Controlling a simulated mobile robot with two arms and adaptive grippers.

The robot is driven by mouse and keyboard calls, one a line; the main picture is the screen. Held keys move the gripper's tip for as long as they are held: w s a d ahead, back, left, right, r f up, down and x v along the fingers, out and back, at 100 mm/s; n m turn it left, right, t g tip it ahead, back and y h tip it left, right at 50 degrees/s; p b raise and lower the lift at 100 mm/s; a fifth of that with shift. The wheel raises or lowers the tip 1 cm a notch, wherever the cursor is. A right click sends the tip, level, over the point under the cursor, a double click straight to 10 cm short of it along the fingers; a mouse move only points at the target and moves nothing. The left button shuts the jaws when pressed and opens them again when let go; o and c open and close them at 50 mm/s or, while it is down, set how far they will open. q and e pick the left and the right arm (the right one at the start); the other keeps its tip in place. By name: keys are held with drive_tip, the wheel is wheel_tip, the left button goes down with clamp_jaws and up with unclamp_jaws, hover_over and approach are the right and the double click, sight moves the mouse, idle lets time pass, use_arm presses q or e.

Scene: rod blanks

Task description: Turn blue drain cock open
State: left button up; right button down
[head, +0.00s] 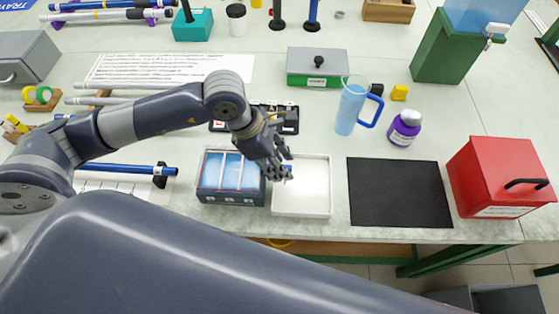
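A dark grey box with a light blue, divided inside (230,172) stands near the table's front edge, left of a shallow white tray (303,202). A small blue piece (289,169) shows at my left gripper's fingers, above the tray's left side; it may be the blue drain cock. My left gripper (282,168) points down over the gap between box and tray, its fingers at the blue piece. The fingers hide much of this spot, and I cannot tell whether they touch or grip it. My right gripper is not in view.
A black mat (399,192) and a red box (500,177) lie to the right. A blue jug (352,106) and a purple-labelled bottle (404,129) stand behind the mat. A black tray (280,118) is behind the gripper. A green stand (447,52) holds a blue tank with a white tap.

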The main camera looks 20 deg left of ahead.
use_arm(q)
drive_tip(key=v, duration=1.2)
idle(0.4)
